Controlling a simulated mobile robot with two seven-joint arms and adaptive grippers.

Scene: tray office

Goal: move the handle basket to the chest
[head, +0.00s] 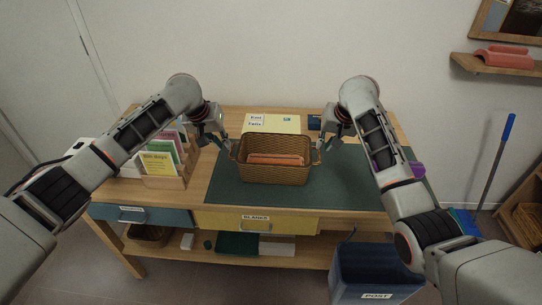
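The handle basket (276,176) is a brown woven basket with a loop handle at each end. It stands upright on the dark green mat (230,185) on the wooden desk, with flat orange-red items (275,159) inside. My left gripper (226,144) is at the basket's left handle, and my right gripper (324,146) is at its right handle. Both point downward. The fingers are small and partly hidden, so I cannot tell whether either is closed on a handle. I cannot make out a separate chest in this view.
A card rack (166,165) stands left of the mat. A card (285,122) lies behind the basket. A blue POST bin (372,272) stands in front of the desk, right of centre. A blue-handled broom (495,165) leans at right, below a wall shelf (490,66).

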